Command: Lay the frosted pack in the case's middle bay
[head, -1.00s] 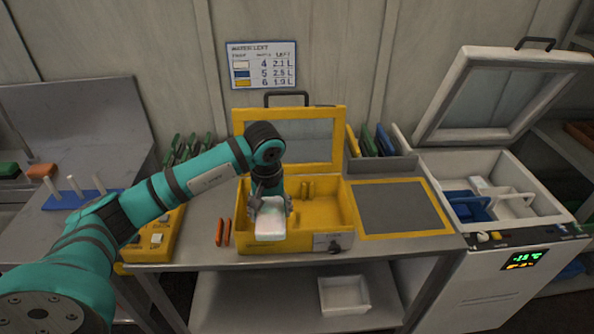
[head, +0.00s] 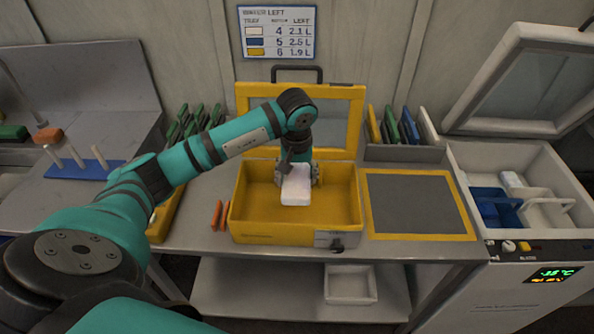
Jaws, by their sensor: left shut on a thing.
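The white frosted pack (head: 296,188) is in my left gripper (head: 297,172), which is shut on it. The gripper points down and holds the pack over the inside of the yellow case (head: 282,231), near the middle of its width. I cannot tell whether the pack touches the case floor. The case's lid (head: 243,120) stands open at the back, with a clear window and a dark handle. Dividers between the bays are not clear, partly hidden by the gripper and pack. My right gripper is not in view.
A grey mat with a yellow border (head: 420,205) lies right of the case. An open white cooler (head: 535,160) stands further right. Orange clips (head: 220,215) lie left of the case. A rack of coloured panels (head: 405,152) stands behind the mat.

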